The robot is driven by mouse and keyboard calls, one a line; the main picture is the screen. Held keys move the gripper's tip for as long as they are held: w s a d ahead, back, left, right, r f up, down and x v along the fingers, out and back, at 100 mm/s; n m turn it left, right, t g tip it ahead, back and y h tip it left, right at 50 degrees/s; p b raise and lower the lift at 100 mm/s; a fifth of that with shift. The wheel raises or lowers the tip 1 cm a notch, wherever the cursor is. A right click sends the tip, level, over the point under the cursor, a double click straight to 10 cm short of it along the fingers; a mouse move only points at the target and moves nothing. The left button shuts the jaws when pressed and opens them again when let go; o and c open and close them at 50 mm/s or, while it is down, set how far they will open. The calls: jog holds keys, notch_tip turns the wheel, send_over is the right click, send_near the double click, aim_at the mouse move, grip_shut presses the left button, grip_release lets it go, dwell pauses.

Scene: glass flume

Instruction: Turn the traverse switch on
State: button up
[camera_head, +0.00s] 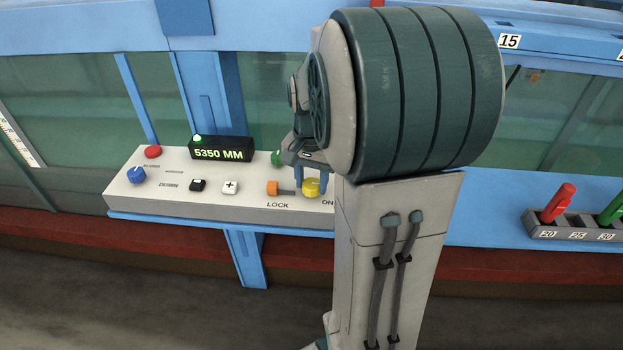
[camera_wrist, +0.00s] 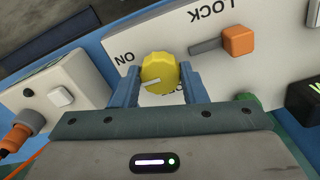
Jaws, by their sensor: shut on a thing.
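The traverse switch is a yellow round knob (camera_head: 311,188) on the sloped white control panel (camera_head: 245,208), by the "ON" label. In the wrist view the yellow knob (camera_wrist: 158,70) sits between the two blue fingers of my gripper (camera_wrist: 160,84), which is shut on it. A white mark on the knob points toward the lower left in that view, with the "ON" label at its upper left. In the head view my gripper (camera_head: 310,184) reaches down onto the knob, and my arm hides the right end of the panel.
An orange lock slider (camera_head: 272,188) stands beside the knob. A black display (camera_head: 221,150) reads 5350 MM with a green lamp lit. Red (camera_head: 153,152) and blue (camera_head: 137,176) knobs are at the panel's left. A grey rack (camera_head: 575,228) with red and green handles stands at right.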

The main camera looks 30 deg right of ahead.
aim_at(312, 184)
jog(key=shift+w+r, duration=0.1)
jog(key=o, duration=1)
jog(key=shift+c, duration=0.2)
notch_tip(312, 184, up, 14)
jog(key=shift+p, duration=0.3)
jog(key=s+a+f+n+t, duration=0.2)
jog(key=s+a+f+n, duration=0.7)
jog(key=s+a, duration=0.3)
jog(key=shift+f+n+t, duration=0.4)
jog(key=shift+f, duration=0.3)
